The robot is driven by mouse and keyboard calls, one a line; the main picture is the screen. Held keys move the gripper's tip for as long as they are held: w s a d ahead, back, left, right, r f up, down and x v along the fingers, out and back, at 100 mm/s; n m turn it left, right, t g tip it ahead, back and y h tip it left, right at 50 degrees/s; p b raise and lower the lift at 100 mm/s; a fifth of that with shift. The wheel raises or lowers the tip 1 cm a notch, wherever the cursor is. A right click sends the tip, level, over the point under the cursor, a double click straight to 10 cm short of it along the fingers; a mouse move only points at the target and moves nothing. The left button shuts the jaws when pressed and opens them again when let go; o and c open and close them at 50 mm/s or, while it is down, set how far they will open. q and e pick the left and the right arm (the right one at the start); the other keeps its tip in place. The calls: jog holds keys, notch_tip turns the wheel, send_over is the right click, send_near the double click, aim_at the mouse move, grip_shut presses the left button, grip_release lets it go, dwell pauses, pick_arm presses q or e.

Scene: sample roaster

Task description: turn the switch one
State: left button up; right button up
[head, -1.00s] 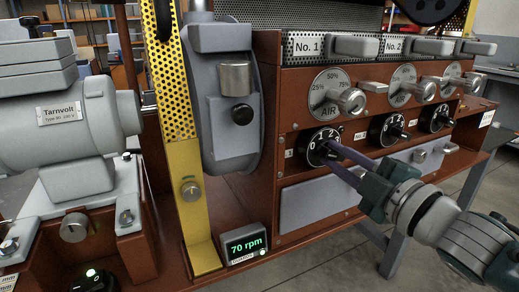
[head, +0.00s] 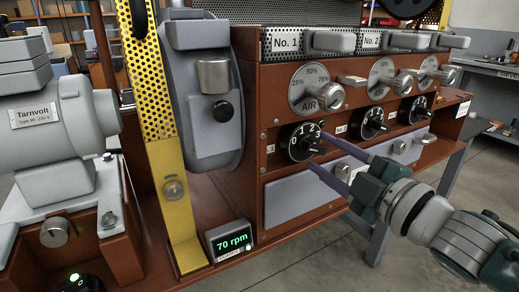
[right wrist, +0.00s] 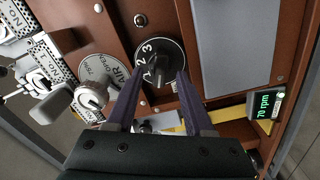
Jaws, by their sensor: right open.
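Switch one, a round black rotary dial with white numbers and a knob (head: 300,142), is on the brown panel under the No. 1 air dial. It also shows in the right wrist view (right wrist: 158,64), with 1, 2 and 3 readable. My right gripper (head: 315,150) is open, its purple fingers apart at the dial's right side. In the right wrist view the fingertips (right wrist: 160,73) lie on either side of the knob's line, with nothing visibly held. Whether they touch the knob is unclear. The knob's exact pointing is hard to read. My left gripper is not in view.
Two similar black switches (head: 371,122) (head: 411,109) stand to the right. The No. 1 air dial (head: 316,88) with its metal knob is just above. A grey plate (head: 295,200) lies below. A 70 rpm display (head: 230,241) and yellow post (head: 172,190) are at left.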

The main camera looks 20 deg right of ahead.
jog(key=s, duration=0.8)
jog(key=shift+d+p, duration=0.3)
jog(key=shift+p, duration=0.05)
